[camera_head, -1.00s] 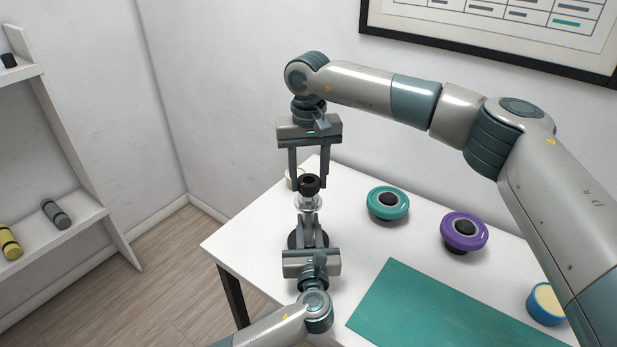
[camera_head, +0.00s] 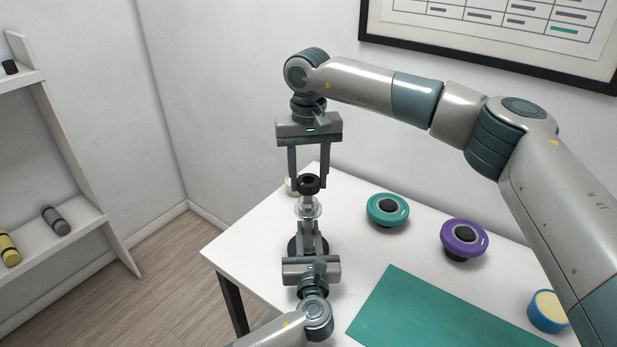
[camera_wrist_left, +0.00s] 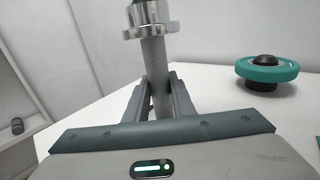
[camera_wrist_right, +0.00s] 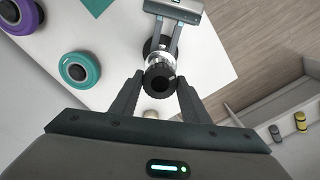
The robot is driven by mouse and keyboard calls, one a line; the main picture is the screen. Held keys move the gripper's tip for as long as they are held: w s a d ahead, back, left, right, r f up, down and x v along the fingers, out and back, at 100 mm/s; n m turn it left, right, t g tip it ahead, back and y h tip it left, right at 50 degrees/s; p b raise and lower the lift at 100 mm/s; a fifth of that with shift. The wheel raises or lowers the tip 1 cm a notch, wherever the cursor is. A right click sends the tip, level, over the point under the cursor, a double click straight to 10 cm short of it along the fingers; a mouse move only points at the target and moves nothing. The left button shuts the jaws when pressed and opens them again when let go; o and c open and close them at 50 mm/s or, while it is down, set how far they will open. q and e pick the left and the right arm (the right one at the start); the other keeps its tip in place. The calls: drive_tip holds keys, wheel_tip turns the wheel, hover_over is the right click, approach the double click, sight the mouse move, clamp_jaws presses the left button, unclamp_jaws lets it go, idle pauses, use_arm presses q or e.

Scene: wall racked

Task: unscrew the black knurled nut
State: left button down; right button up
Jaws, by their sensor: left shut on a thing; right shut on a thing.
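The black knurled nut (camera_head: 309,184) is between the fingertips of my right gripper (camera_head: 309,186), which reaches down from above and is shut on it. The right wrist view shows the nut (camera_wrist_right: 158,78) end-on between the fingers. Directly below is a shiny silver collar (camera_head: 307,209) on an upright grey post; a short, narrow dark length shows between nut and collar. My left gripper (camera_wrist_left: 158,90) is shut on the grey post (camera_wrist_left: 153,62) under the silver collar (camera_wrist_left: 151,25). I cannot tell whether the nut still touches the post.
A teal ring-shaped object (camera_head: 388,210) and a purple one (camera_head: 464,239) stand on the white table (camera_head: 260,238). A green mat (camera_head: 430,312) lies at the front; a blue-rimmed round container (camera_head: 547,310) is at right. A shelf (camera_head: 75,225) with small cylinders stands left.

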sight(308, 180)
drive_tip(key=shift+r, duration=0.15)
drive_tip(key=shift+r, duration=1.9)
use_arm(q)
drive_tip(key=c, duration=1.4)
unclamp_jaws()
drive_tip(key=shift+c, duration=0.2)
drive_tip(key=shift+s, duration=0.1)
drive_tip(key=s, duration=0.3)
drive_tip(key=s+b, duration=0.1)
drive_tip(key=s, duration=0.6)
drive_tip(key=shift+d+f+b, duration=0.15)
drive_tip(key=shift+d+b, duration=0.15)
drive_tip(key=shift+b, duration=0.1)
use_arm(e)
drive_tip(key=shift+f, duration=0.95)
use_arm(q)
drive_tip(key=shift+s, duration=0.85)
use_arm(e)
drive_tip(key=shift+f, duration=0.1)
